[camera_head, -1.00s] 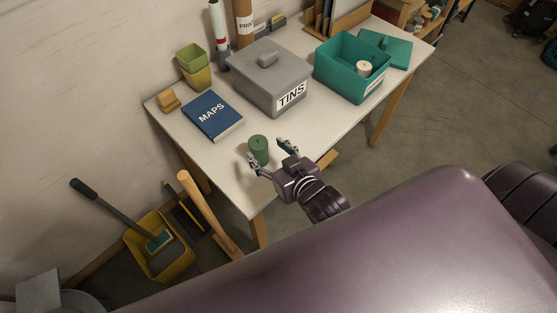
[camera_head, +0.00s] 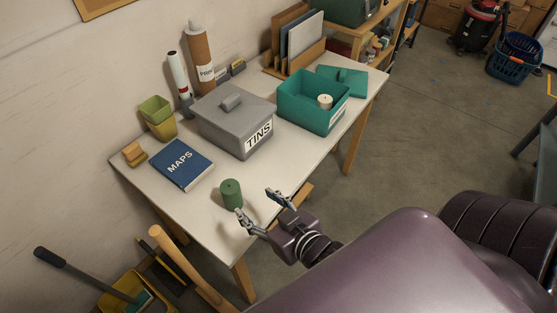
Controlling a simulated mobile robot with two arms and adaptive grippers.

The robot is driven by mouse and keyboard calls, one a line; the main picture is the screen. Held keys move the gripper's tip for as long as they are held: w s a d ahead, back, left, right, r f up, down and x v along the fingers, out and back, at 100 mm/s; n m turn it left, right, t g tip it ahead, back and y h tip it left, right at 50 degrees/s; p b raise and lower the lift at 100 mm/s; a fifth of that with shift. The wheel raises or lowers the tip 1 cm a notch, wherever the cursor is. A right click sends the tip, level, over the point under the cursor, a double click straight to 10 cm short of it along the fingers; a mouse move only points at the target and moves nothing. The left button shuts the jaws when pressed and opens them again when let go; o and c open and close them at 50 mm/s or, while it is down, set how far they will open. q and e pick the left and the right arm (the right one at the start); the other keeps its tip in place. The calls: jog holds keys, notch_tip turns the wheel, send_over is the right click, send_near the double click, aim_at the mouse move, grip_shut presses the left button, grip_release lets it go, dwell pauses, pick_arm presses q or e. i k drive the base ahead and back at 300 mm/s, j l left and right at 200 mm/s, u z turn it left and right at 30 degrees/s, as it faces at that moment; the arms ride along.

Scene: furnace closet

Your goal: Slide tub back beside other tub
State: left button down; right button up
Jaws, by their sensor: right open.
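A grey lidded tub labelled TINS (camera_head: 232,122) sits near the middle of the white table. A teal tub (camera_head: 310,108) stands to its right, open, with a white candle (camera_head: 325,101) in it. Its teal lid (camera_head: 343,80) lies flat behind it at the right. The two tubs stand close together, the teal one slightly farther right. My right gripper (camera_head: 257,211) is open and empty at the table's front edge, in front of the grey tub. A green cylinder (camera_head: 231,193) stands on the table just left of its fingers, apart from the grey tub. My left gripper is out of view.
Cardboard tubes (camera_head: 200,60) and a file rack (camera_head: 296,45) stand at the back. The table's front strip is mostly bare.

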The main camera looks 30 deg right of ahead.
aim_at(312, 102)
jog(key=z, duration=1.3)
